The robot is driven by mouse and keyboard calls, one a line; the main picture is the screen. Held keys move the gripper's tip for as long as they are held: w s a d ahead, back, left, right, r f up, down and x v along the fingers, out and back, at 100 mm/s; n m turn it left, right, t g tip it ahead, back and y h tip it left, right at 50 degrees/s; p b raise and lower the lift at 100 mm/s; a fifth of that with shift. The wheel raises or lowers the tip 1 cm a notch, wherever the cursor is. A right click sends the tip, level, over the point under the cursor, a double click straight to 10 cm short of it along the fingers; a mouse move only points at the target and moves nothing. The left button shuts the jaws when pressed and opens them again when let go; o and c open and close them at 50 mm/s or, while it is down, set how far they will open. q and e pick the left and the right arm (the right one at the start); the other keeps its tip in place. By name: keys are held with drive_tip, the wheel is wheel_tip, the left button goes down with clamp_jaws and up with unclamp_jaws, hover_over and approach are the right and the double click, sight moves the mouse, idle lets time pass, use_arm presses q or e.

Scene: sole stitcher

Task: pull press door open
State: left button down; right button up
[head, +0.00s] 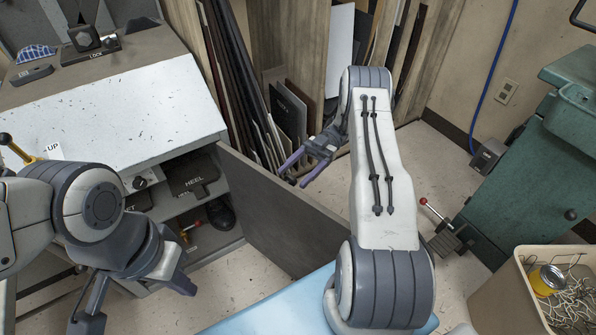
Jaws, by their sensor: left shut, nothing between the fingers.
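The press door (312,222) is a grey panel that stands swung out from the cabinet under the white sloped top. Inside the cabinet, dark flat pieces marked HEEL (194,178) and a dark shoe (221,213) show. My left gripper (90,316) is at the lower left, in front of the cabinet and apart from the door. It is shut and empty. My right gripper (297,174) has purple fingers spread apart, with nothing between them. It appears above and beyond the door's top edge. My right arm hides part of the floor beside the door.
Boards and panels (290,110) lean against the back wall. A green machine (540,170) with a red-knobbed pedal lever (436,213) stands at right. A bin (500,296) with wire and a yellow can is at lower right. A light blue surface (282,308) lies at the bottom.

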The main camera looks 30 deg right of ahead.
drive_tip(key=s+d+r+p, duration=0.7)
drive_tip(key=s+r, duration=0.2)
drive_tip(key=r, duration=0.2)
drive_tip(key=shift+s+p, duration=0.15)
drive_tip(key=shift+p, duration=0.2)
idle(0.6)
